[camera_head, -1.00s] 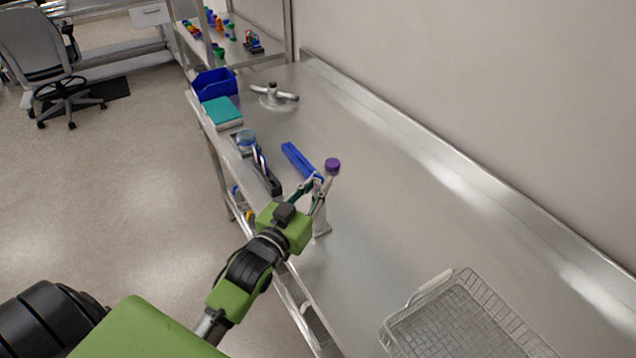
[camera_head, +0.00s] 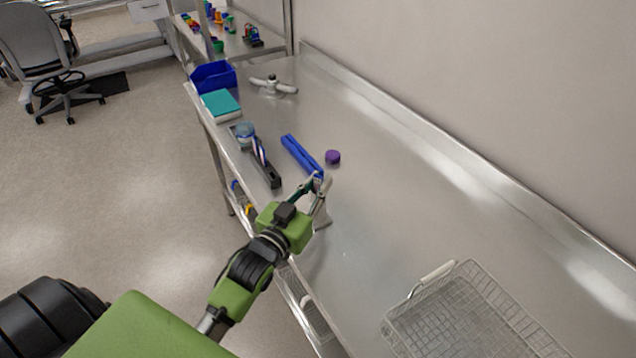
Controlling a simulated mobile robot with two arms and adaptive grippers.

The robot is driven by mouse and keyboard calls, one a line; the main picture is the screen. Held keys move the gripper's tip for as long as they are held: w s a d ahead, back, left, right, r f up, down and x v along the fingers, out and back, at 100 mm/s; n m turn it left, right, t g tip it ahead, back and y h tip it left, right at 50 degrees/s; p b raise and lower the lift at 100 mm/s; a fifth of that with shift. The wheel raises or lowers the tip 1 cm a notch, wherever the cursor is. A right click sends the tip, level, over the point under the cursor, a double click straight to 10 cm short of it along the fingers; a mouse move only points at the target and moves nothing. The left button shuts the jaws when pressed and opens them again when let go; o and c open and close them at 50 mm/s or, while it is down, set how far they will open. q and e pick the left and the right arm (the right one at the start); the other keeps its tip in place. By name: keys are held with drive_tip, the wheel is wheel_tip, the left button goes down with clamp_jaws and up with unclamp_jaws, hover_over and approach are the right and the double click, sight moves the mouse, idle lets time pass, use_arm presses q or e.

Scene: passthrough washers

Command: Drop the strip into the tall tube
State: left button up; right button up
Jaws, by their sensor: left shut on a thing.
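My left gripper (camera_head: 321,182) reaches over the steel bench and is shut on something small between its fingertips. The held thing is too small to make out, so I cannot tell its shape. A pale upright piece with a grey foot (camera_head: 323,222), possibly the tall tube's stand, shows just behind the gripper and is partly hidden by it. I cannot tell whether the fingertips touch it. A long blue piece (camera_head: 300,156) lies on the bench just beyond the fingertips. A round purple cap (camera_head: 333,157) sits beside it. My right gripper is not in view.
A wire basket (camera_head: 455,310) stands at the near right of the bench (camera_head: 400,200). A black holder (camera_head: 265,173), a teal box (camera_head: 220,104) and a blue bin (camera_head: 213,77) line the left edge. A grey three-armed fixture (camera_head: 272,86) stands farther back. The right middle is clear.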

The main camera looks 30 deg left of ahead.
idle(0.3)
use_arm(q)
drive_tip(key=o, duration=0.8)
drive_tip(key=o, duration=0.5)
drive_tip(key=shift+r, duration=0.15)
drive_tip(key=shift+r+p, duration=3.4)
drive_tip(key=shift+p, duration=0.35)
